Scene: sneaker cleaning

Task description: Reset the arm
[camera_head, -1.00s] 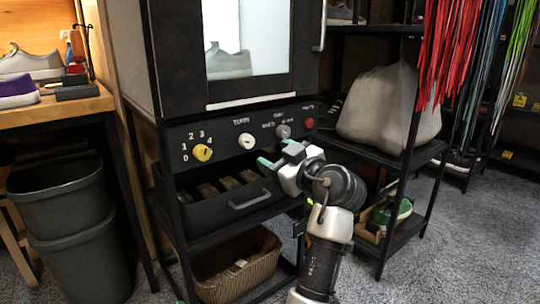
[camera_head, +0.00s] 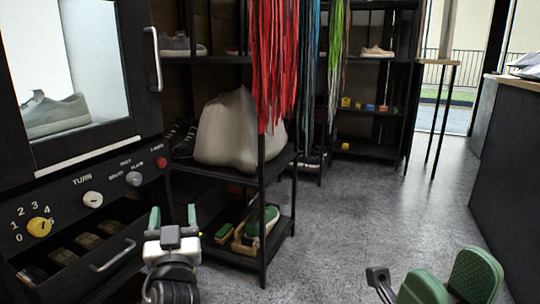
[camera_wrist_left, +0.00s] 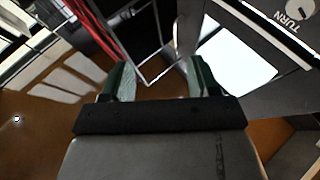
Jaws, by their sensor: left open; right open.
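My left gripper (camera_head: 174,215) is open and empty, with its green fingers apart and pointing up. In the head view it appears in front of the gap between the black cabinet (camera_head: 150,98) and the black shelf rack (camera_head: 262,195). In the left wrist view, the two green fingers (camera_wrist_left: 160,80) stand apart with nothing between them. My right gripper (camera_head: 450,272) is at the bottom right of the head view, open and empty, with its large green fingers over the grey floor.
The cabinet has a yellow knob (camera_head: 39,227) and a drawer handle (camera_head: 112,255) close to my left arm. Red laces (camera_head: 272,60) hang above. The floor (camera_head: 355,215) is open ahead.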

